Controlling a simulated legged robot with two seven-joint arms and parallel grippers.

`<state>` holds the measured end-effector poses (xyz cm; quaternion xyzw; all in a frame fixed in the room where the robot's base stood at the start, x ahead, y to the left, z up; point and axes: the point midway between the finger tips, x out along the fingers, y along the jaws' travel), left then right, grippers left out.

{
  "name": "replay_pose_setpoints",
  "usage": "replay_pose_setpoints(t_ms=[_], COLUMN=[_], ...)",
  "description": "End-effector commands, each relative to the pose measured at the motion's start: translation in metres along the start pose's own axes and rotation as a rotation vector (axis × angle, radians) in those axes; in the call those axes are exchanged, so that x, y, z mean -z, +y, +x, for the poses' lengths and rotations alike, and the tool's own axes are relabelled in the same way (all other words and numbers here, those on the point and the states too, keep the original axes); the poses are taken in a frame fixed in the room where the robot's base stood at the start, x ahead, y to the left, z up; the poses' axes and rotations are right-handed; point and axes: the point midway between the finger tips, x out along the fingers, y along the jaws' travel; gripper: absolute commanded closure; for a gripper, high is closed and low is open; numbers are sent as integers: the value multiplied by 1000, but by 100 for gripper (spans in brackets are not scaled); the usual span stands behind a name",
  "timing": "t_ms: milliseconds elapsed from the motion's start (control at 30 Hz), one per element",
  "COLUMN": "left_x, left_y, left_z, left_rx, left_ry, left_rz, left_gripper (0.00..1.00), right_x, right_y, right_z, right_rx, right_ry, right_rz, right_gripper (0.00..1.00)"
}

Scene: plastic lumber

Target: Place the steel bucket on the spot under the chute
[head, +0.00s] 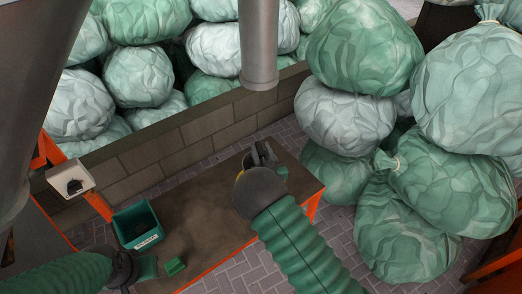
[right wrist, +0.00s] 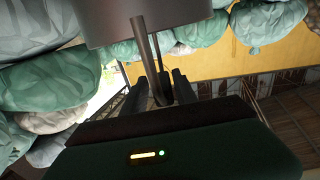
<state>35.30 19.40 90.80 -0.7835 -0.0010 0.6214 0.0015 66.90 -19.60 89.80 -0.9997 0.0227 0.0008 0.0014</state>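The chute, a grey steel pipe (head: 258,45), hangs down at the top middle of the head view. My right gripper (head: 260,155) is over the brown table, below the pipe's open end in the picture. In the right wrist view its dark fingers (right wrist: 168,85) point away, with a thin grey rod (right wrist: 148,60) beside or between them. A broad grey metal shape (right wrist: 140,18) fills the top there; I cannot tell whether it is the bucket or the chute. No steel bucket shows clearly in the head view. My left gripper (head: 135,268) is low over the table's left end; its fingers are unclear.
The brown table (head: 195,205) has orange edges. A green labelled bin (head: 137,225) and a small green block (head: 175,266) are on its left part. A low block wall (head: 190,135) runs behind. Green and white bags (head: 365,45) are piled at right and behind the wall.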

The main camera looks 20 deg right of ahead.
Motion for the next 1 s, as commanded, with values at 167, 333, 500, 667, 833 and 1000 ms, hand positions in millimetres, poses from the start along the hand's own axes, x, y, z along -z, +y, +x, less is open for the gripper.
replay_pose_setpoints(t_ms=[167,333,500,667,833,1000], left_x=[0,0,0,0,-1,-1], left_y=[0,0,0,0,0,0], left_z=[0,-2,-1,1,4,5], left_rx=[0,0,0,0,0,0], left_ry=[0,0,0,0,0,0], left_rz=[0,0,0,0,0,0], left_gripper=[64,64,64,64,64,64], right_x=[0,2,1,0,0,1], right_y=[-1,-1,-1,-1,-1,1], right_z=[0,0,-22,-65,-103,-118], right_rx=[1,1,0,2,1,-7], right_ry=[0,0,-3,-4,-4,-14], right_rz=[0,0,1,1,1,6], right_gripper=[58,58,58,58,58,58])
